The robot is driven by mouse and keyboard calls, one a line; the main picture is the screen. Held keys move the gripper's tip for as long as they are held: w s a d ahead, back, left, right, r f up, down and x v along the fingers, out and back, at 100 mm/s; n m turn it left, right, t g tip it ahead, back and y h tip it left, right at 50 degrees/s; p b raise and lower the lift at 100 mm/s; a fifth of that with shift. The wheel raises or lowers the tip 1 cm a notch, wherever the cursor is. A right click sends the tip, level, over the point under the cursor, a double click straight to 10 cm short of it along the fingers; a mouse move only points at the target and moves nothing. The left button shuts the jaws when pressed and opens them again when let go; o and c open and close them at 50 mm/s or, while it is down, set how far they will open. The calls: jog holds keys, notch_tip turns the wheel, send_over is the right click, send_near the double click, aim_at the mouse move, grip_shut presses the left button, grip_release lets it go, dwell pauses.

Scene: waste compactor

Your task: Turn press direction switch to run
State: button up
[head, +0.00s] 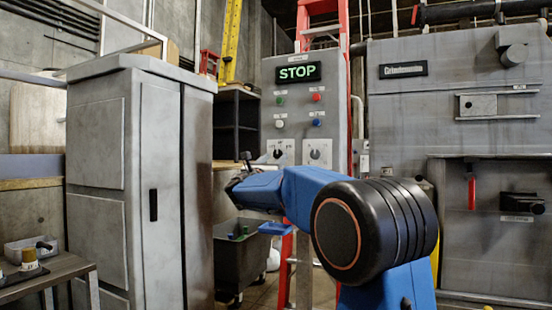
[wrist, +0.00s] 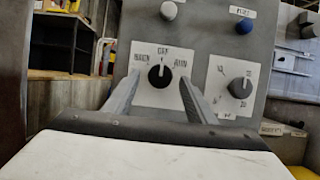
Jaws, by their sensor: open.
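The press direction switch (wrist: 159,76) is a round black knob on a white plate in the wrist view. Labels stand at its left, top and right; the top reads OFF and the right looks like RUN. Its pale mark appears to point up towards OFF. My gripper (wrist: 159,82) is open, one finger on each side of the knob. I cannot tell whether the fingers touch it. In the head view the switch (head: 278,153) shows small on the grey control panel (head: 267,105), and my gripper (head: 246,160) is at the panel's lower left.
A second knob (wrist: 240,88) sits right of the switch. White (wrist: 168,10) and blue (wrist: 244,27) buttons are above. A lit STOP display (head: 299,73) tops the panel. A grey cabinet (head: 130,180) stands left, the compactor (head: 450,110) right, and a dark bin (head: 240,255) below.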

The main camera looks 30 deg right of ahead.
jog(key=shift+x, duration=1)
jog(key=c, duration=1)
jog(key=shift+c, duration=0.2)
jog(key=shift+a+m, duration=0.1)
jog(key=shift+m, duration=0.3)
jog(key=m+g+h, duration=0.1)
jog(key=m, duration=0.2)
jog(key=m+g, duration=0.2)
jog(key=m, duration=0.1)
jog(key=shift+w+a+r+h, duration=0.1)
jog(key=shift+w+h, duration=0.05)
jog(key=shift+h, duration=0.25)
jog(key=m+g, duration=0.1)
jog(key=m, duration=0.2)
jog(key=m+g, duration=0.2)
jog(key=m, duration=0.2)
jog(key=shift+g, duration=0.3)
